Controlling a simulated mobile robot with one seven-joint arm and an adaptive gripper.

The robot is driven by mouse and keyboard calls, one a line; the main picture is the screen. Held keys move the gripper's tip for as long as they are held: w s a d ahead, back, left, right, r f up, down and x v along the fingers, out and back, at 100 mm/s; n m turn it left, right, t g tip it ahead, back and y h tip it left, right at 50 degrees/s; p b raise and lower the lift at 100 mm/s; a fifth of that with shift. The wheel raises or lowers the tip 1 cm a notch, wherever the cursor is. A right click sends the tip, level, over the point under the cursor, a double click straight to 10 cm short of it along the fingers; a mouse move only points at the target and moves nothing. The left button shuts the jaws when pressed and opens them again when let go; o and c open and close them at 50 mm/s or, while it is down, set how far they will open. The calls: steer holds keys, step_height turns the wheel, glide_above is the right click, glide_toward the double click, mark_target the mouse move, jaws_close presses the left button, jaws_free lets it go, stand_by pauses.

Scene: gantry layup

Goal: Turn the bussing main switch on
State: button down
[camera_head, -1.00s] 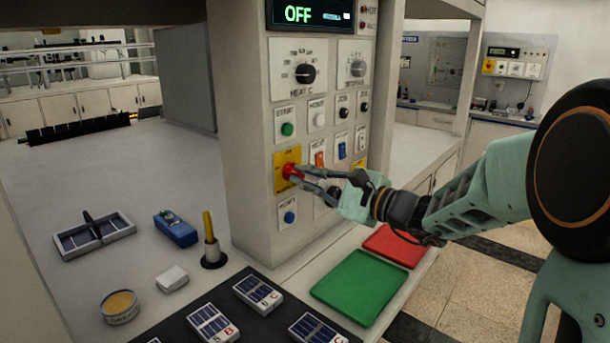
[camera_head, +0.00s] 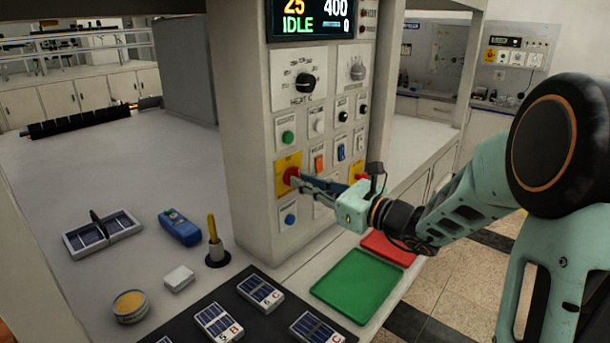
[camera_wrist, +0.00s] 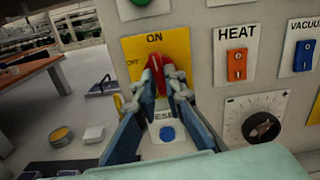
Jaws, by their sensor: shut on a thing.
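The main switch is a red rotary handle (camera_wrist: 155,72) on a yellow plate (camera_wrist: 184,47) marked ON and OFF, on the front of the control panel (camera_head: 240,130). In the wrist view the handle stands nearly upright, its top toward ON. My gripper (camera_wrist: 162,80) is shut on the red handle, one finger on each side. In the head view my gripper (camera_head: 298,181) reaches the switch from the right and partly hides it. The display (camera_head: 318,18) above is lit and reads 25, 400, IDLE and 0.
A blue button (camera_wrist: 168,133) sits just below the switch. An orange HEAT rocker (camera_wrist: 237,65) and a black knob (camera_wrist: 262,128) are close at right. Green (camera_head: 358,287) and red (camera_head: 388,249) trays lie below my arm. A soldering-iron-like yellow tool (camera_head: 213,231) stands left of the panel.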

steer(key=shift+m+p, duration=0.4)
steer(key=shift+m, duration=0.3)
steer(key=c, duration=2)
jaws_free()
steer(key=v, duration=1.2)
steer(key=shift+s, duration=0.1)
